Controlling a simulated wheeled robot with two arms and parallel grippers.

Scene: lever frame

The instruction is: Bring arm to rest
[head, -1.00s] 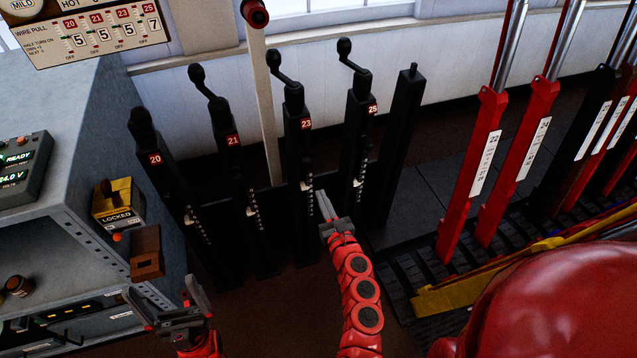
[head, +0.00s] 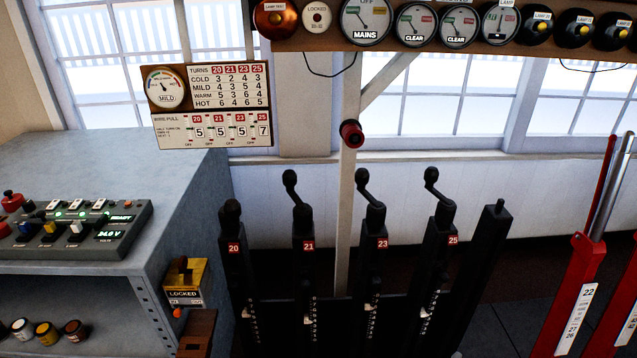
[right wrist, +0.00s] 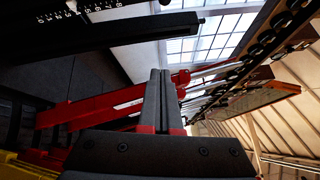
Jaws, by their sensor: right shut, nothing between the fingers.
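My right gripper (right wrist: 160,76) shows in the right wrist view, its two fingers shut together with nothing between them. A dark bar (right wrist: 130,32) with white scale marks lies across the upper left there, beyond the fingers. A red lever (right wrist: 90,108) runs behind the fingers; I cannot tell whether anything touches them. Neither gripper is visible in the head view. That view shows black crank posts numbered 20 (head: 234,270), 21 (head: 306,265), 23 (head: 371,265) and 25 (head: 440,260), standing upright in a row.
A grey cabinet (head: 130,190) with a control box (head: 85,232) and a yellow locked box (head: 185,278) stands at left. Red levers (head: 575,285) stand at right. A shelf of dials (head: 400,45) runs above. A pale post (head: 346,210) rises behind the cranks.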

